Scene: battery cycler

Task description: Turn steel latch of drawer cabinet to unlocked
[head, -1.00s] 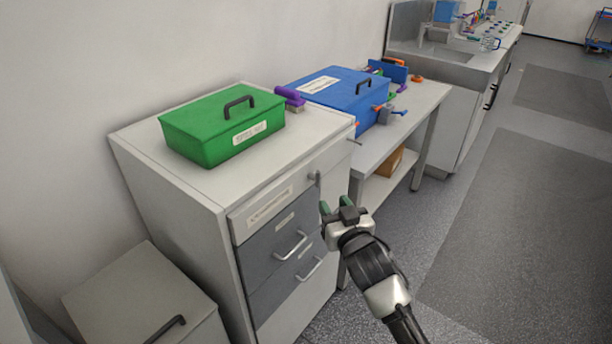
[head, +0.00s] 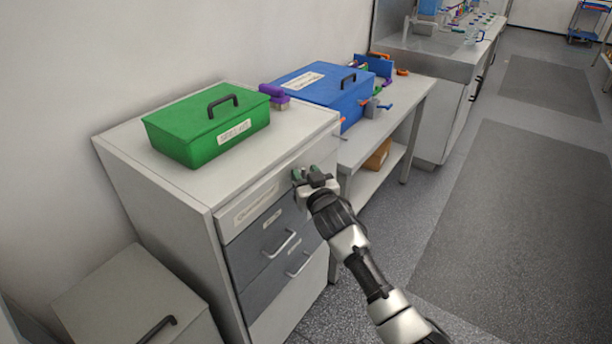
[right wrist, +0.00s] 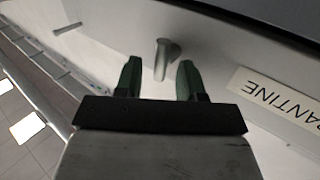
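The drawer cabinet (head: 160,160) is light grey, with a labelled top front panel and darker drawers below. In the right wrist view its steel latch (right wrist: 163,58) is a short metal lever on the pale front panel. My right gripper (head: 305,173) is at the upper right of the cabinet front. In the right wrist view the right gripper (right wrist: 157,75) is open, its two green fingers apart with the latch in line with the gap between them. I cannot tell whether a finger touches it. In the head view my gripper hides the latch. My left gripper is not in view.
A green box (head: 205,130) and a purple-handled item (head: 272,95) sit on the cabinet. A blue box (head: 325,95) stands on the side table behind. A low cabinet (head: 130,300) is at lower left. The floor at right (head: 500,200) is clear.

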